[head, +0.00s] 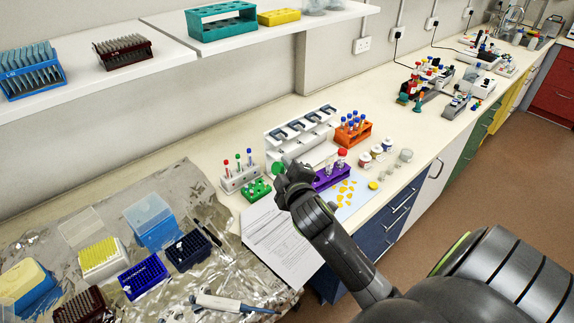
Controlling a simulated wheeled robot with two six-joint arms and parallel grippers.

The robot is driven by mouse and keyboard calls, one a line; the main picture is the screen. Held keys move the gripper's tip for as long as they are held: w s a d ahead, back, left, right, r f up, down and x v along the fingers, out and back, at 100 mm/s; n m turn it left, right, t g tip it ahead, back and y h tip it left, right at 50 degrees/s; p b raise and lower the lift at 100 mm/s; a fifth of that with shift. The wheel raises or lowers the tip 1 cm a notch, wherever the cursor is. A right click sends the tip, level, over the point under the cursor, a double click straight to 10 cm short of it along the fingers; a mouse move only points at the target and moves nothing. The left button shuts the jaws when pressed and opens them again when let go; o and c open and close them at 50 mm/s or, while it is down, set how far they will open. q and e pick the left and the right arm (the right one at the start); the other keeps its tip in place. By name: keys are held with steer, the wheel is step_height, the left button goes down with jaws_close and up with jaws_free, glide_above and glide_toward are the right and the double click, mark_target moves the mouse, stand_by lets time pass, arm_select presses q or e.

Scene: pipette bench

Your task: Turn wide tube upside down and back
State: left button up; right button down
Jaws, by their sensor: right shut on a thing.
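My right gripper (284,176) is over the bench, between the small green rack and the purple rack (333,178). It is shut on a wide tube, of which a green cap (277,168) shows at the gripper's upper left; the gripper hides most of the tube, so I cannot tell its tilt. A wide tube with a red cap (342,153) stands in the purple rack. My forearm covers the left part of that rack. My left gripper is not in view.
A green rack (257,190) and a white rack with capped tubes (238,180) stand left of the gripper. A white pipette stand (290,140) and orange rack (353,134) stand behind. Printed sheets (280,243) lie in front. Tip boxes crowd the foil at left.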

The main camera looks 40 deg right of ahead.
steer(key=shift+r+n+p, duration=0.3)
steer(key=shift+n+p, duration=0.1)
steer(key=shift+p, duration=0.05)
steer(key=shift+m+b, duration=0.3)
steer(key=shift+m, duration=0.2)
steer(key=shift+d+r+m+g+y, duration=0.2)
steer(key=shift+d+m+g+y, duration=0.15)
steer(key=shift+m+y, duration=0.5)
steer(key=m, duration=0.1)
steer(key=d+m+y, duration=0.1)
steer(key=m, duration=0.1)
steer(key=shift+r, duration=0.15)
steer(key=m+y, duration=0.1)
steer(key=d+m+y, duration=0.1)
steer(key=m, duration=0.1)
steer(key=shift+r+m+g+y, duration=0.2)
steer(key=shift+m+g+y, duration=0.05)
steer(key=shift+w, duration=0.1)
stand_by(0.8)
